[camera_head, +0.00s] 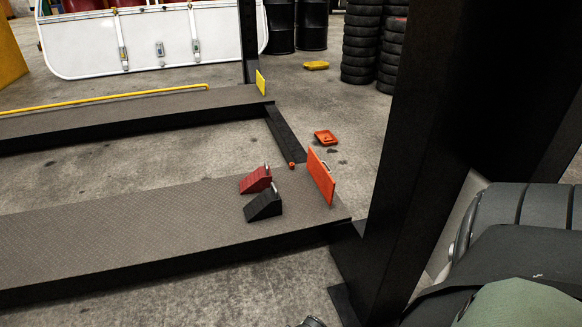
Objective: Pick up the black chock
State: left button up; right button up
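The black chock (263,206) is a wedge with a small light handle on top. It rests on the near grey ramp platform (130,225), close to its right end, with its slope facing left. A red chock (256,180) of similar shape sits just behind it. Neither gripper can be made out. My arm fills the lower right corner, with its hand out of frame. A small dark and metallic part shows at the bottom edge; I cannot tell what it is.
An orange end plate (321,176) stands at the platform's right end. A thick black post (425,150) rises to the right of it. A second platform (130,112) lies behind. An orange tray (326,137) is on the floor, with stacked tires (361,45) farther back.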

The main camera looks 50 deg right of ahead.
aim_at(268, 205)
jog(key=i+j+z, duration=0.15)
jog(key=z, duration=0.2)
jog(key=j+z, duration=0.4)
jog(key=i+j+z, duration=0.1)
jog(key=j+z, duration=0.25)
